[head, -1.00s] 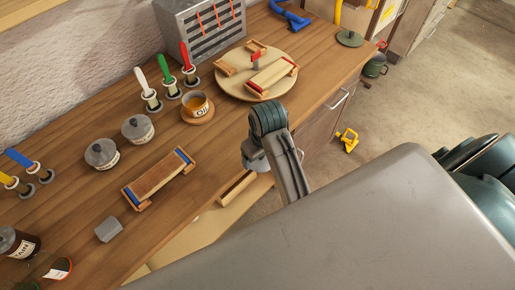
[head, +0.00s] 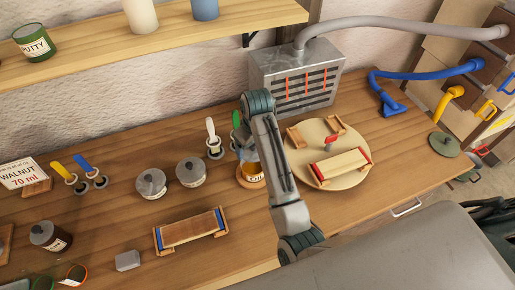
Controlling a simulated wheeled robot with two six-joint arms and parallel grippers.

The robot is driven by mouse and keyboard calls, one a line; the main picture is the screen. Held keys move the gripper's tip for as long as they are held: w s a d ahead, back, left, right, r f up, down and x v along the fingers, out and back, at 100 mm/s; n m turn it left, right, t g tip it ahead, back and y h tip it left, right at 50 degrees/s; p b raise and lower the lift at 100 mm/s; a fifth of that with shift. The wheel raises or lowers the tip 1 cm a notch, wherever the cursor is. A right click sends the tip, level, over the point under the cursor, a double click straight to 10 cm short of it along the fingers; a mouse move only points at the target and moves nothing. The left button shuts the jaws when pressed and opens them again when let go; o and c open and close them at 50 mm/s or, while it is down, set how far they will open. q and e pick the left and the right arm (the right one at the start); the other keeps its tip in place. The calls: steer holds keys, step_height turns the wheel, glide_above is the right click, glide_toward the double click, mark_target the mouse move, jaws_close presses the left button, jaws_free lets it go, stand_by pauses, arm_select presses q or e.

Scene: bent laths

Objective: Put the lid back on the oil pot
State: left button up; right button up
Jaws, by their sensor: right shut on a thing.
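The oil pot (head: 252,175) stands on a round wooden saucer at the middle of the bench. Its amber contents show, so its top looks open, and my right arm covers part of it. My right gripper (head: 245,152) hangs just above the oil pot's back left rim. It is shut on what appears to be the lid, mostly hidden behind my arm. I cannot tell whether the held thing touches the pot. My left gripper is out of view.
Two lidded grey pots (head: 190,172) stand left of the oil pot. A white-handled brush (head: 213,138) stands close behind. A round board (head: 345,185) with wooden pieces lies to the right. A slotted grey box (head: 297,80) stands behind.

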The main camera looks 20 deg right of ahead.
steer(key=shift+s+a+f, duration=0.2)
steer(key=shift+f, duration=0.4)
step_height(320, 180, down, 4)
steer(key=shift+w+d, duration=0.1)
steer(key=shift+d, duration=0.05)
steer(key=shift+f, duration=0.4)
steer(key=shift+f, duration=0.15)
stand_by(1.9)
steer(key=o, duration=0.9)
steer(key=shift+r, duration=3.55)
